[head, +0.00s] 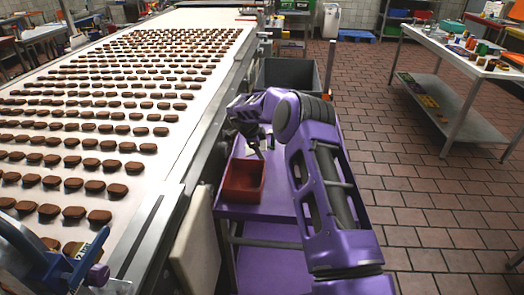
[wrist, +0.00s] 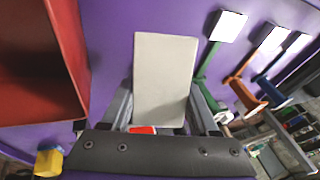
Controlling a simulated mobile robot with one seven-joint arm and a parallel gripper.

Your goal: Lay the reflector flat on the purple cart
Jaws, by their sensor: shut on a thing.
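The reflector appears to be a pale flat rectangular plate (wrist: 166,75) in the middle of the wrist view. My gripper (wrist: 163,110) is shut on it, with a grey finger at each side of its near end. The purple cart (wrist: 110,30) fills the background behind the plate. I cannot tell whether the plate touches it. In the head view, my gripper (head: 257,152) points down over the purple cart (head: 282,206), beside the far edge of the red bin. The plate cannot be made out there.
The red bin (head: 243,180) stands on the cart, left in the wrist view. Green (wrist: 207,62), orange (wrist: 243,90) and blue (wrist: 268,88) tools with white ends lie to the right. A conveyor (head: 150,190) with rows of brown biscuits runs along the left. A grey crate (head: 290,75) is behind.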

